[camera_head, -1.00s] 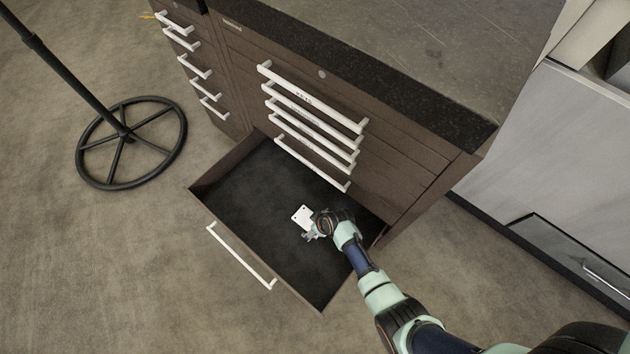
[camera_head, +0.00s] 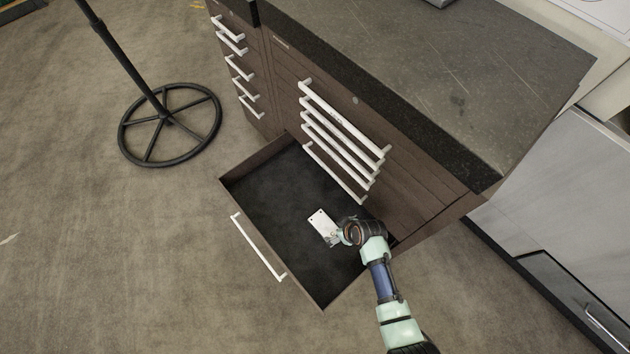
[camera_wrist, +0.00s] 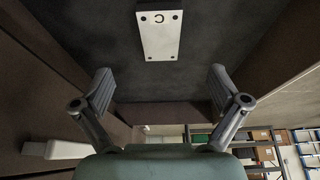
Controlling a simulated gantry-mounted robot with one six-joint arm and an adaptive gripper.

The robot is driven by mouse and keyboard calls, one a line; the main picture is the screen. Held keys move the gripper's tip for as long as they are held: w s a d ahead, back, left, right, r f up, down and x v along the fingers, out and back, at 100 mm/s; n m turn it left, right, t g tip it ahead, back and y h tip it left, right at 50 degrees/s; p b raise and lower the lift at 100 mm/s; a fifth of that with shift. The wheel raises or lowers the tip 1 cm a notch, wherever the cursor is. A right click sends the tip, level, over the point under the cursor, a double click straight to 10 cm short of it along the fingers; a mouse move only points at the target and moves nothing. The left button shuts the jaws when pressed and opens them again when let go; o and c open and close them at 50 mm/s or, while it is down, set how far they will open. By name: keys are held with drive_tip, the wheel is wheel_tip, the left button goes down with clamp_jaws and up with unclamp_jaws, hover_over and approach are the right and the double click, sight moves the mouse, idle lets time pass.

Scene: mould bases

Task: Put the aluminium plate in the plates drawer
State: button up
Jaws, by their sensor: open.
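The aluminium plate (camera_head: 321,222) is a pale, flat rectangle with small holes near its corners and a dark mark near one end. It appears to lie flat on the dark floor of the open drawer (camera_head: 275,185), towards the right side. The wrist view shows the whole plate (camera_wrist: 159,33) beyond my fingertips. My gripper (camera_wrist: 161,90) is open, with nothing between its spread fingers. In the head view my gripper (camera_head: 340,236) is inside the drawer area, just right of the plate. The drawer's label is not readable.
The brown cabinet (camera_head: 420,180) has several shut drawers with white handles above the open one, and a dark stone top (camera_head: 430,70). A black wheel-shaped stand base (camera_head: 170,125) is on the floor at left. Grey units (camera_head: 560,190) stand at right. The drawer's left part is clear.

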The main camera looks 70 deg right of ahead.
drive_tip(key=w+a+r+n+t, duration=0.2)
drive_tip(key=w+a+r, duration=0.3)
drive_tip(key=w+r, duration=0.65)
drive_tip(key=w+a+r+n+t, duration=0.2)
drive_tip(key=w+a+r, duration=0.3)
drive_tip(key=w+r, duration=0.65)
drive_tip(key=a+r+n+t+y, duration=0.2)
drive_tip(key=a+r+t, duration=0.2)
drive_tip(key=a+r, duration=1.6)
drive_tip(key=shift+a+r+t, duration=0.15)
drive_tip(key=shift+r+t, duration=0.1)
drive_tip(key=shift+t, duration=0.15)
drive_tip(key=shift+w, duration=0.15)
